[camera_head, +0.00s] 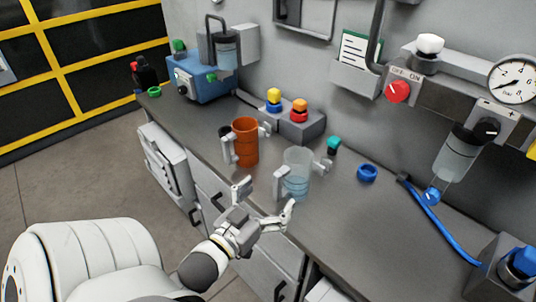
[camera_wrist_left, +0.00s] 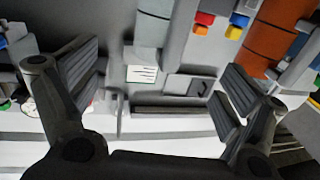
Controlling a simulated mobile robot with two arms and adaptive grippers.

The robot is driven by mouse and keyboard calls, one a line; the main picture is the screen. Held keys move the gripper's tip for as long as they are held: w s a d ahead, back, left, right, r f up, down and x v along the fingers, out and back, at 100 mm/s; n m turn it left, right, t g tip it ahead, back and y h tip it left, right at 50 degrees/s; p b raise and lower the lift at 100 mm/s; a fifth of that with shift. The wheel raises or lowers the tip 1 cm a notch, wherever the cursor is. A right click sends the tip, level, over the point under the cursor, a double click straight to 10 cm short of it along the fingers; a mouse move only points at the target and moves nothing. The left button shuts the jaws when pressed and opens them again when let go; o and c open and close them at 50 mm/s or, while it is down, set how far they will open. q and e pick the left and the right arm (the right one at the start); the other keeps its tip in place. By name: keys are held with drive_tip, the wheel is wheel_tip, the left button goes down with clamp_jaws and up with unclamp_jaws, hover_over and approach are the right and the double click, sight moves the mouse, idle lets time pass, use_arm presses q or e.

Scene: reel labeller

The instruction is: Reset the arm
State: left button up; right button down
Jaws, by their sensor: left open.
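My left gripper (camera_head: 265,203) is open and empty at the front edge of the counter, just in front of a clear cup. In the left wrist view its two fingers (camera_wrist_left: 160,92) stand wide apart with nothing between them. The white upper part of my left arm shows at the lower left of the head view. My right gripper is not in view.
On the counter (camera_head: 335,225) stand the clear cup (camera_head: 296,178) and an orange cup (camera_head: 245,143). Behind are a button box (camera_head: 296,125), a blue machine (camera_head: 200,78) and a blue ring (camera_head: 367,173). A blue strap (camera_head: 440,228) lies at right.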

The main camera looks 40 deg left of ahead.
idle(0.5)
use_arm(q)
drive_tip(key=s+d+f+g, duration=0.3)
drive_tip(key=d+f+g, duration=0.2)
drive_tip(key=f+g, duration=0.45)
drive_tip(key=s+d+f+m+g+h, duration=0.25)
drive_tip(key=s+d+f+g, duration=0.3)
drive_tip(key=s, duration=0.45)
wheel_tip(320, 180, down, 26)
drive_tip(key=s, duration=0.1)
drive_tip(key=s+a+f+m+g, duration=0.1)
drive_tip(key=s+a+f+g, duration=0.1)
drive_tip(key=s+f, duration=1.5)
drive_tip(key=shift+s+a+f+y, duration=0.15)
drive_tip(key=shift+s+y, duration=0.1)
drive_tip(key=shift+y, duration=0.1)
